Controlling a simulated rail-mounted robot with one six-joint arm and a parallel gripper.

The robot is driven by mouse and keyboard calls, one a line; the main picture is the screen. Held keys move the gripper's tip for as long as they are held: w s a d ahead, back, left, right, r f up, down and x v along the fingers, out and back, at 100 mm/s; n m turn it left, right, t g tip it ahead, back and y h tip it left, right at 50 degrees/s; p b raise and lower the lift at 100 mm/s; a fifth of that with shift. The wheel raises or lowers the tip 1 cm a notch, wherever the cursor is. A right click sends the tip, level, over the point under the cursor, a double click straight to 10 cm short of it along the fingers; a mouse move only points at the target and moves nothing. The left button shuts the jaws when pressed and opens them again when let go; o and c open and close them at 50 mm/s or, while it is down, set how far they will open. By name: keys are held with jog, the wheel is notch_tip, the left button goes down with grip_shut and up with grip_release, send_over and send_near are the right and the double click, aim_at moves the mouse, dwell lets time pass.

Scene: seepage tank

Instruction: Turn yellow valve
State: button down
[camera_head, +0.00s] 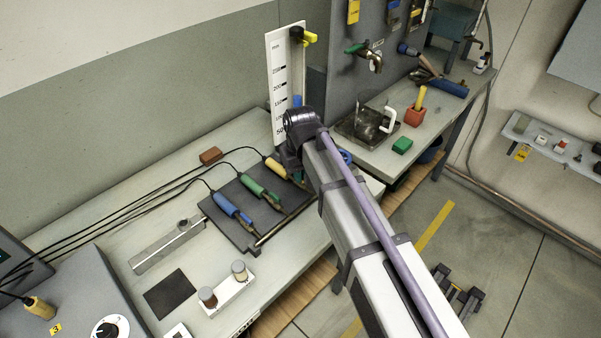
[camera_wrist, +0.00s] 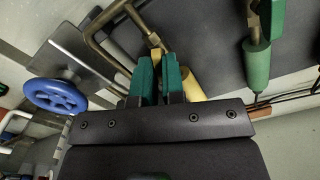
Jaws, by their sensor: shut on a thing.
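The yellow valve lies on the dark tray beside a green one and a blue one; its yellow grip (camera_head: 275,168) shows in the head view. Its front part is hidden behind my arm there. In the wrist view its yellow grip (camera_wrist: 191,86) is partly behind my fingers. My gripper (camera_wrist: 158,68) has green fingers, close together, with a small yellow piece, seemingly the valve's lever, between their tips. The brass pipe beyond the tips is partly visible.
The green valve (camera_head: 262,189) and blue valve (camera_head: 232,208) lie to the left on the tray (camera_head: 228,227). A blue handwheel (camera_wrist: 57,96) is left of my fingers in the wrist view. A white scale board (camera_head: 281,85) stands behind.

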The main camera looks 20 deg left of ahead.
jog(key=n, duration=0.5)
jog(key=shift+n, duration=0.4)
dwell(0.4)
jog(key=c, duration=1.2)
grip_release()
notch_tip(320, 180, up, 11)
jog(key=p, duration=1)
jog(key=shift+f+p, duration=0.1)
jog(key=shift+p, duration=0.3)
